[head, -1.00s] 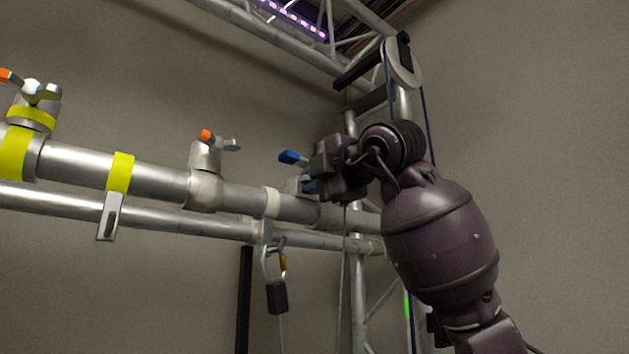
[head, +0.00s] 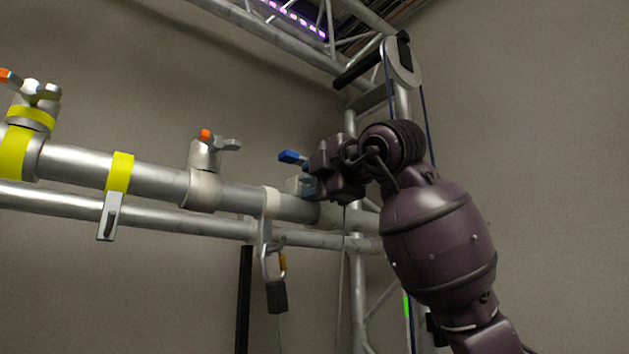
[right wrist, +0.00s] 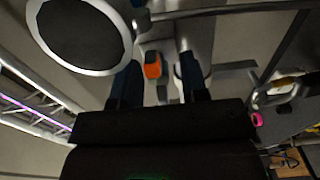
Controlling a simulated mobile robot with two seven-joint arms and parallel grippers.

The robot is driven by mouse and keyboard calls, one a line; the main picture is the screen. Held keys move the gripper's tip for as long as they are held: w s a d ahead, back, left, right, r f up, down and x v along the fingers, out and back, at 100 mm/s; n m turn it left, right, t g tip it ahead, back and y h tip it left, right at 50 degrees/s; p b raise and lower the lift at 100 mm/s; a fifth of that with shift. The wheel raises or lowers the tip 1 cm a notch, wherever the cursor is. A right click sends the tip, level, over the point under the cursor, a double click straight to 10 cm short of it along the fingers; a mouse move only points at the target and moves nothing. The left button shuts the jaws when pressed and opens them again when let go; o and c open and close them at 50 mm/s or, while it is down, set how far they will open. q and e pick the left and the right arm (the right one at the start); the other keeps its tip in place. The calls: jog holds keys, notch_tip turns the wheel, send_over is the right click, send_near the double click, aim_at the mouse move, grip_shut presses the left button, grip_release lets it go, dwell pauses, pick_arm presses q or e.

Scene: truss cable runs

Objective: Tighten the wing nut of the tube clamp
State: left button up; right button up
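The tube clamp (head: 298,186) at the right end of the thick pipe is mostly hidden by my right gripper in the head view. Its wing nut has an orange tip (right wrist: 152,70) that shows between the fingers in the right wrist view. My right gripper (head: 299,174) has blue fingers and is at this clamp. In the right wrist view the gripper (right wrist: 160,80) is open, with one finger on each side of the orange tip; whether either finger touches the nut cannot be told. My left gripper is not in view.
Another clamp (head: 204,180) with an orange-tipped wing nut sits mid-pipe, and a yellow-taped clamp (head: 32,118) is at far left. A carabiner (head: 273,266) hangs below the pipe. A thinner pipe (head: 160,220) runs underneath. A truss (head: 352,255) stands behind my arm.

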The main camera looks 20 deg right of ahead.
jog(key=v, duration=1)
jog(key=shift+s+b, duration=0.35)
jog(key=shift+b, duration=0.1)
jog(key=shift+d+r, duration=0.1)
jog(key=shift+d, duration=0.05)
